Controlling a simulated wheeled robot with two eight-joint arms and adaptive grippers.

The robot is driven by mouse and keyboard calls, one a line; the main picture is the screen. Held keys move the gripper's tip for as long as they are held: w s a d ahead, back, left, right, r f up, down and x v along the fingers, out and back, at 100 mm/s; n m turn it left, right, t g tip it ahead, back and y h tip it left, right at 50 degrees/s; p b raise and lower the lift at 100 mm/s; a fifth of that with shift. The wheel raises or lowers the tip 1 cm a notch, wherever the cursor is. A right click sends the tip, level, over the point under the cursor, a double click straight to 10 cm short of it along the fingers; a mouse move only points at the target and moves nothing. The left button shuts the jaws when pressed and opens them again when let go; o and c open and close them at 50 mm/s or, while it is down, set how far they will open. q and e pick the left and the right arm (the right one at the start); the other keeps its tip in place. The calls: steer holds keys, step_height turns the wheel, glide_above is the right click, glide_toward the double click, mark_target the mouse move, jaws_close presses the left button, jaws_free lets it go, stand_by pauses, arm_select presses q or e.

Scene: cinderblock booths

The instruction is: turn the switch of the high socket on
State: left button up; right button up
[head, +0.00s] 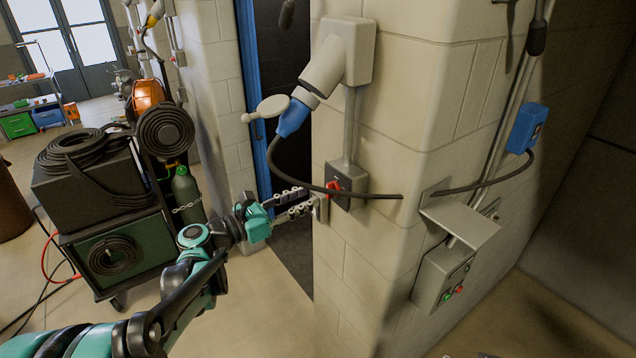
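The high socket (345,50) is a large grey angled housing on the pale block pillar. A conduit runs down to a dark switch box (349,180) with a red switch handle (333,188). My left gripper (318,205) is at the left side of this box, with its tips close to the red handle. I cannot tell whether it touches the handle or how far the fingers are apart. My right gripper is out of view.
A black cable (300,178) loops from the plug past my gripper and the switch box. A cart with coiled hoses (108,255) stands left.

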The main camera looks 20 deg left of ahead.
mark_target(327, 188)
arm_select(q)
steer(key=x, duration=0.5)
steer(key=shift+w+d, duration=0.1)
steer(key=shift+w, duration=0.2)
jaws_close()
